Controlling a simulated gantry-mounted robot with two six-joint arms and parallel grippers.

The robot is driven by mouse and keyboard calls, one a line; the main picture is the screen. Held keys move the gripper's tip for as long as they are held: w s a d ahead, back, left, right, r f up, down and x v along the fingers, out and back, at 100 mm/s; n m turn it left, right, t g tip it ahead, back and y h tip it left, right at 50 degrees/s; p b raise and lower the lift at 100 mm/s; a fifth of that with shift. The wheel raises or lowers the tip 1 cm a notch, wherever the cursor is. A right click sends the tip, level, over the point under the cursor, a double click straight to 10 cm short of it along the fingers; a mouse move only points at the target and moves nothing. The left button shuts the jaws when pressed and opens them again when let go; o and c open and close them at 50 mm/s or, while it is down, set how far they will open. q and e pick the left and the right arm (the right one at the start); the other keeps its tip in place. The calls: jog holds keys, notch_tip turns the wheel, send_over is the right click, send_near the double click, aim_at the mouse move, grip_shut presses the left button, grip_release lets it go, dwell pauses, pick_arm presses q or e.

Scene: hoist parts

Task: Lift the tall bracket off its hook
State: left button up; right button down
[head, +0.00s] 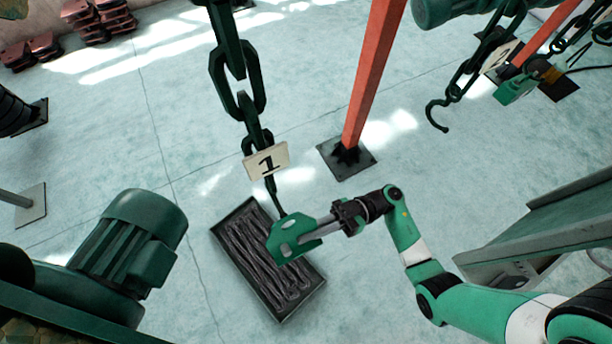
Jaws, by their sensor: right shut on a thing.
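A green bracket (287,240) with cut-out openings is at the lower end of the dark chain tagged 1 (267,160). My right gripper (318,228) comes in from the right and is shut on the bracket's right side. The thin hook shank (274,197) runs down to the bracket's upper edge. The hook's tip is hidden, so I cannot tell whether it still carries the bracket. A second green bracket (515,88) is at the upper right, near the tag 2 (500,56). My left gripper is out of the frame.
A dark tray (222,238) of coiled chain or rods lies on the floor beneath the bracket. An orange post (372,75) stands behind it. An empty hook (437,113) hangs at the upper right. A green motor (130,245) is at the lower left. A green beam (555,225) is at the right.

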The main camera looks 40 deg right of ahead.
jog(key=shift+s+r, duration=0.15)
jog(key=shift+s, duration=0.05)
jog(key=shift+s+a, duration=0.1)
jog(key=shift+s, duration=0.15)
jog(key=s+a+f+p, duration=0.2)
jog(key=s+a+p, duration=0.1)
jog(key=s, duration=0.7)
dwell(0.6)
